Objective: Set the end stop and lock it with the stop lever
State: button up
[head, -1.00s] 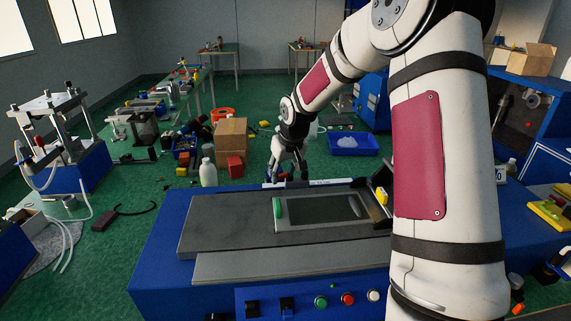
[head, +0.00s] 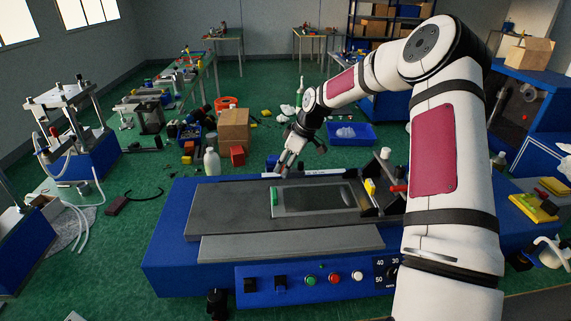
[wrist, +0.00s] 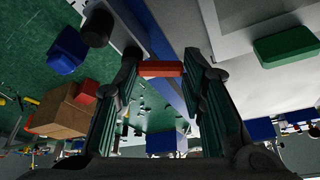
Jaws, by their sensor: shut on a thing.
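The press bench (head: 165,235) has a flat grey bed (head: 225,215) with a clear-topped plate (head: 315,200) on it. A white scale rail (head: 318,173) runs along the bed's back edge. My gripper (head: 284,166) is low at the left end of this rail, tilted down to the left. In the wrist view, the fingers are shut on a short red bar (wrist: 161,68), which looks like the stop lever's grip. The rest of the lever is hidden. A small blue block (head: 271,162) shows beside the fingertips; I cannot tell if it is the end stop.
A red handle (head: 398,188) and yellow part (head: 370,187) are at the bed's right end, near my arm. A white bottle (head: 211,162), a cardboard box (head: 234,127) and a blue bin (head: 348,136) stand behind the bench. The bed's left part is clear.

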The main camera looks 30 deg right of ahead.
dwell(0.4)
jog(key=o, duration=1.2)
jog(key=v, duration=1.2)
jog(key=shift+d, duration=0.1)
